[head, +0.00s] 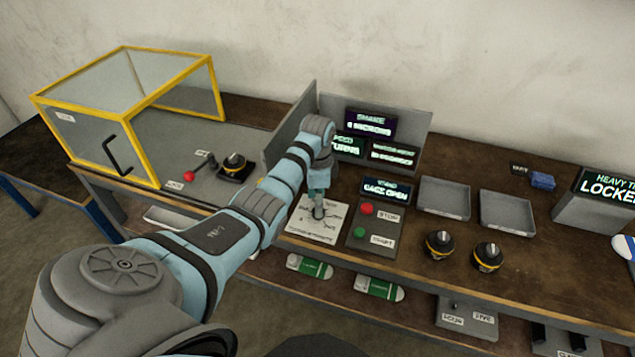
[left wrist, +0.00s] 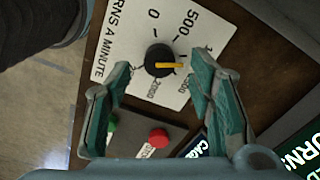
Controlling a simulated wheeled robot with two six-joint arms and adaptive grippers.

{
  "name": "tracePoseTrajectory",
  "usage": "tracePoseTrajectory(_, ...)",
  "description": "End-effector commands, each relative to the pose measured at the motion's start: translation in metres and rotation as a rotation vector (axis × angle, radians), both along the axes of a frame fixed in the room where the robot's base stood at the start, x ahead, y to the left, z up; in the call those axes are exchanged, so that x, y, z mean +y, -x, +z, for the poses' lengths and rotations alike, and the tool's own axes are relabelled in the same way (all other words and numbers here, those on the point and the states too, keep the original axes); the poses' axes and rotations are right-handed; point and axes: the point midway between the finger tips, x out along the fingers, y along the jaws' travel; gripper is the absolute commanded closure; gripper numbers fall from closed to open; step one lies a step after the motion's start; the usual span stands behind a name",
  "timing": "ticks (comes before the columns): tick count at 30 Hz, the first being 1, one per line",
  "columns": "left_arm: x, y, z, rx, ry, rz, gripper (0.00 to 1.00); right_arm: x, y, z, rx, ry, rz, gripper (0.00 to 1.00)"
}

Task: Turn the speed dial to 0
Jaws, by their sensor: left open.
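The speed dial (left wrist: 160,60) is a round black knob with a yellow pointer on a white plate (left wrist: 130,30) marked "turns a minute". In the left wrist view the pointer points right, below the 500 mark and away from the 0 at the top. My left gripper (left wrist: 161,72) is open, one finger on each side of the knob, with gaps between. In the head view the left gripper (head: 317,204) is above the dial plate (head: 304,236) and hides much of it. My right gripper is in neither view.
Right of the dial plate is a box with a red stop button (head: 367,209) and a green start button (head: 359,232). Display screens (head: 370,123) stand behind. A yellow-framed clear cage (head: 130,110) is at left. Two grey trays (head: 443,197) and black-yellow knobs (head: 439,244) are at right.

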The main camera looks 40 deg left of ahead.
Motion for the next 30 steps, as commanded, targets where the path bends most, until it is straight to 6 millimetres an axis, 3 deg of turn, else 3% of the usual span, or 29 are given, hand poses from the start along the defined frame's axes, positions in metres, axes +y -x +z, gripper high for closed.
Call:
tracePoseTrajectory(3,0.0,0.001,-0.026,0.002,0.001,0.001,0.52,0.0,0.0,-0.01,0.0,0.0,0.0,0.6)
tracePoseTrajectory(6,0.0,0.0,-0.035,0.001,0.001,0.001,0.52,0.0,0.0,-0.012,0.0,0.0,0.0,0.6)
tracePoseTrajectory(14,0.0,0.0,-0.036,-0.001,-0.001,0.0,0.52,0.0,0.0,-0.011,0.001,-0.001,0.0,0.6)
tracePoseTrajectory(23,0.0,0.0,-0.036,-0.001,-0.001,0.001,0.99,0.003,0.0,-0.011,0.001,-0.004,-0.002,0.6)
tracePoseTrajectory(30,0.0,0.0,-0.035,0.0,0.0,0.016,1.0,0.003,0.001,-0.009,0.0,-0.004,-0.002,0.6)
